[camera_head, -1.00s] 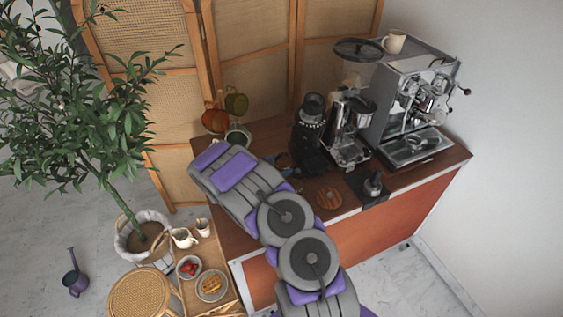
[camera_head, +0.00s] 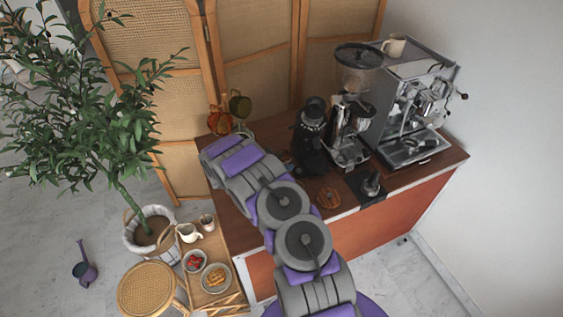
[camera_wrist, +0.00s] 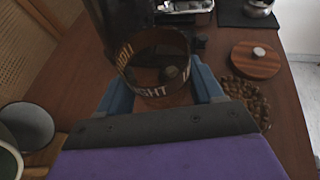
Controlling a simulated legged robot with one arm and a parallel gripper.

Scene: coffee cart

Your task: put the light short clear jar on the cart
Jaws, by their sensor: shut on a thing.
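A short clear jar (camera_wrist: 158,62) with lettering reading "LIGHT" around it is between the two blue fingers of my gripper (camera_wrist: 163,88) in the wrist view. My gripper is shut on it. The jar is over the brown wooden top of the cart (camera_wrist: 285,115); I cannot tell if it touches the top. In the head view the cart (camera_head: 300,245) stands at centre right, and my arm hides the jar and the gripper.
A round wooden lid (camera_wrist: 255,60) and coffee beans (camera_wrist: 245,95) are right of the jar. A black grinder (camera_head: 310,140) and espresso machine (camera_head: 410,110) stand at the back. Dark cups (camera_wrist: 25,125) are at left. A low side table (camera_head: 228,255) and plant (camera_head: 100,110) stand left.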

